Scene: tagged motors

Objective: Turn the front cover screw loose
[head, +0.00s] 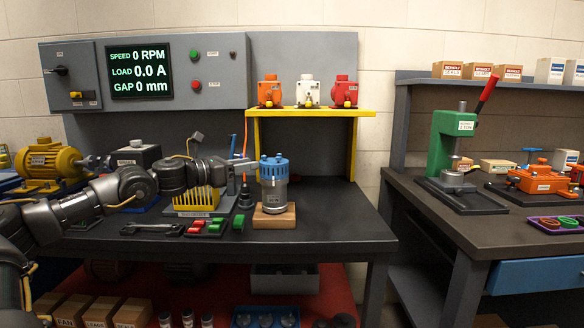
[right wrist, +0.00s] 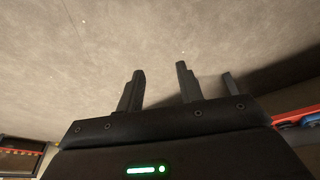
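A motor with a blue ribbed cap (head: 274,168) and a grey body stands upright on a wooden block (head: 274,217) on the dark workbench. Its cover screws are too small to tell. My left gripper (head: 247,166) reaches in from the left, just left of the motor's cap; whether its fingers are apart or touching the motor is unclear. A dark tool-like thing (head: 246,197) stands below the left gripper, with an orange cord above it. My right gripper (right wrist: 160,88) is open and empty in the right wrist view, before a plain pale surface.
A yellow comb-like rack (head: 197,199), a wrench (head: 152,229) and red and green pieces (head: 207,227) lie left of the motor. A yellow shelf (head: 310,112) with three small motors stands behind. A green press (head: 456,150) stands on the right bench. The bench's front right is clear.

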